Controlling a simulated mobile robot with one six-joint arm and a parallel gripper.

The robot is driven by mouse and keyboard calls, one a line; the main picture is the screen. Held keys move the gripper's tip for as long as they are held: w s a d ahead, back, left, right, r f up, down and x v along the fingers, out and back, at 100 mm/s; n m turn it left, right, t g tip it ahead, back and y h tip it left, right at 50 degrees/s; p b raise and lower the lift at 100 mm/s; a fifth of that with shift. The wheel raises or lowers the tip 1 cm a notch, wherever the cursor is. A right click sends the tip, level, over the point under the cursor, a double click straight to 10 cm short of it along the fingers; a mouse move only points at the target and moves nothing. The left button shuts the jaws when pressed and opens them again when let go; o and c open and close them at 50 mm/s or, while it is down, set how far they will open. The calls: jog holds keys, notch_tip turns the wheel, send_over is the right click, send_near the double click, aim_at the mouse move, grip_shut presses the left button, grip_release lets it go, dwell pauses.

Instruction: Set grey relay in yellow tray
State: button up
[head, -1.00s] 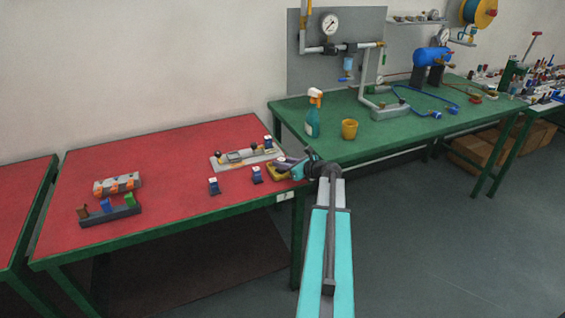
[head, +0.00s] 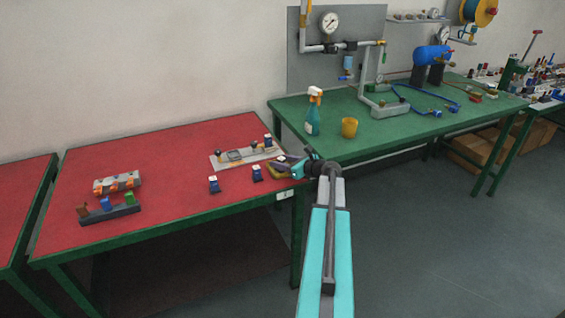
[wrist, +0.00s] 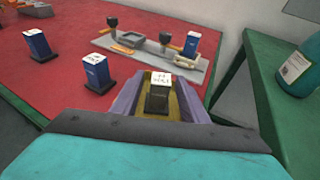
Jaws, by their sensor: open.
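The grey relay (wrist: 158,95), a dark block with a white labelled top, stands upright between the fingers of my gripper (wrist: 160,97) in the wrist view. The yellow tray (wrist: 181,108) shows around and under the relay, which appears to be inside it. My gripper's purple fingers are apart, one on each side of the relay, and I cannot tell whether they touch it. In the head view, my gripper (head: 287,167) hides most of the tray (head: 272,171) at the red table's right end.
Blue relays (wrist: 97,74) with white tops stand on the red table (head: 165,170). A grey fixture board (head: 228,158) with black knobs lies just behind the tray. The green table (head: 385,133) with a spray bottle (head: 313,117) and yellow cup (head: 349,127) stands to the right.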

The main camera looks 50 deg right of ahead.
jog(key=shift+s+r, duration=0.1)
jog(key=shift+r, duration=0.05)
jog(key=b+v, duration=0.2)
jog(key=v, duration=0.9)
jog(key=shift+s+r, duration=0.15)
jog(key=shift+s, duration=0.25)
